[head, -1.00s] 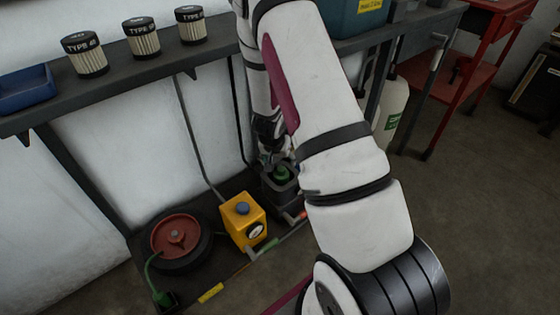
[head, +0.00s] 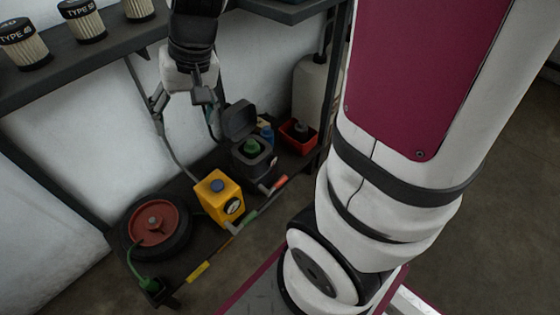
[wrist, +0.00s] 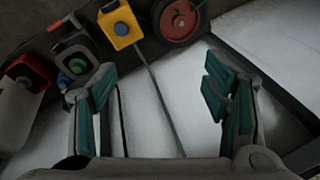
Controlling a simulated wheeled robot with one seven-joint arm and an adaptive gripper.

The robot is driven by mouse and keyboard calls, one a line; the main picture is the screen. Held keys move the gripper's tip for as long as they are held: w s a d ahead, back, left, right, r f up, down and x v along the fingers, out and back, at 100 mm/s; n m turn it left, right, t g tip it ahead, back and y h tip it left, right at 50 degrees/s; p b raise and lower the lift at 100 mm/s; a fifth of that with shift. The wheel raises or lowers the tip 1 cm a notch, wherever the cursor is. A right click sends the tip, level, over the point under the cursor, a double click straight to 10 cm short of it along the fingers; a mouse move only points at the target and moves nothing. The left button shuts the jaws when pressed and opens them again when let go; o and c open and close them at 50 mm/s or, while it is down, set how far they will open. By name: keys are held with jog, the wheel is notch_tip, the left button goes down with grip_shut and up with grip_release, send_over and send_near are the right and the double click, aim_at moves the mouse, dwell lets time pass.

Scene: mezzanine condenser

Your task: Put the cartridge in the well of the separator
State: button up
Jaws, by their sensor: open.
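A dark box with a raised lid, which looks like the separator (head: 250,172), stands on the lower shelf. A green round part (head: 252,146) shows in its opening; I cannot tell if it is a cartridge. The box also shows at upper left in the wrist view (wrist: 92,52). Pleated cartridges with black caps stand upright on the upper shelf: one at left (head: 24,45), one beside it (head: 83,22), and a third (head: 139,8) cut by the frame. My gripper (head: 180,100) is open and empty, left of the box and above it; its teal pads (wrist: 160,105) are wide apart.
A yellow box (head: 217,200) with a blue cap and a red reel (head: 158,222) stand left of the dark box. A red bin (head: 299,137) and a white container (head: 312,90) are to its right. The upper shelf's edge (head: 60,88) runs above my gripper's side.

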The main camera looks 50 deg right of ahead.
jog(key=s+r+n+g+h, duration=0.1)
jog(key=s+r+n, duration=0.1)
jog(key=s, duration=1.1)
jog(key=s+r+n+g+h, duration=0.1)
jog(key=s+r, duration=0.4)
jog(key=s, duration=0.7)
jog(key=shift+s+a+r+n+g, duration=0.2)
jog(key=shift+s+a+n+g, duration=0.2)
jog(key=shift+n, duration=0.1)
jog(key=shift+w+r, duration=0.1)
notch_tip(320, 180, up, 31)
jog(key=t+p, duration=0.4)
jog(key=p, duration=2.5)
jog(key=shift+d, duration=0.3)
jog(key=shift+c, duration=0.3)
